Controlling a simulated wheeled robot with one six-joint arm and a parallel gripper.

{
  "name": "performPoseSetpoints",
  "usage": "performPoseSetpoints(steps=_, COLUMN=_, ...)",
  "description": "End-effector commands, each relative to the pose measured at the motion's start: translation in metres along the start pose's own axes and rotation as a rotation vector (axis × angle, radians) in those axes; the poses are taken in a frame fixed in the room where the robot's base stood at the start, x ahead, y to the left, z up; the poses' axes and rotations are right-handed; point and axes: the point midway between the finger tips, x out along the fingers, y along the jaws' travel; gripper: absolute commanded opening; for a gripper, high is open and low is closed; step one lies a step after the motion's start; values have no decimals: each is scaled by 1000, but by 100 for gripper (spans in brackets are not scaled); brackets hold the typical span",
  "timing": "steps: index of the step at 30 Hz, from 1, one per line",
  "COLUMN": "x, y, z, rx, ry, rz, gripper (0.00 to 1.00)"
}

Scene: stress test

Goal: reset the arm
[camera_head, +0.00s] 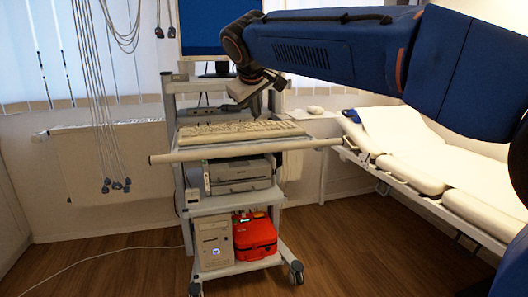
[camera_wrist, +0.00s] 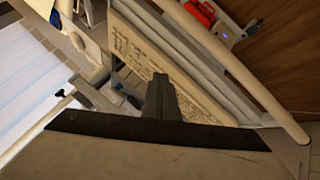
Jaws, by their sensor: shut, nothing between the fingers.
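My arm, blue, reaches in from the right in the head view and ends in my gripper (camera_head: 256,104), which hangs just above the back of a keyboard (camera_head: 240,130). In the wrist view my gripper (camera_wrist: 161,84) shows as dark fingers close together, with nothing between them. The keyboard (camera_wrist: 150,65) lies beyond the fingers there. I cannot tell whether the fingertips touch anything.
A wheeled cart (camera_head: 225,207) carries the keyboard, a printer (camera_head: 238,175), a computer tower (camera_head: 214,243) and a red case (camera_head: 255,237). A padded bed (camera_head: 440,160) stands at right. Cables (camera_head: 92,90) hang at left. Floor in front is clear.

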Motion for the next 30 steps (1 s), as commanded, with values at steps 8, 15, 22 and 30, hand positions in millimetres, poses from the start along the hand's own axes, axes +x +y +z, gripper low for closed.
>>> performPoseSetpoints(steps=8, x=0, y=14, z=40, rx=36, ry=-32, rz=-13, gripper=0)
performPoseSetpoints(steps=15, x=-2, y=28, z=96, rx=90, ry=-72, rz=-31, gripper=0)
performPoseSetpoints(steps=22, x=-10, y=38, z=193, rx=188, ry=-138, rz=-61, gripper=0)
performPoseSetpoints(steps=30, x=-21, y=23, z=329, rx=344, ry=-219, rz=-102, gripper=0)
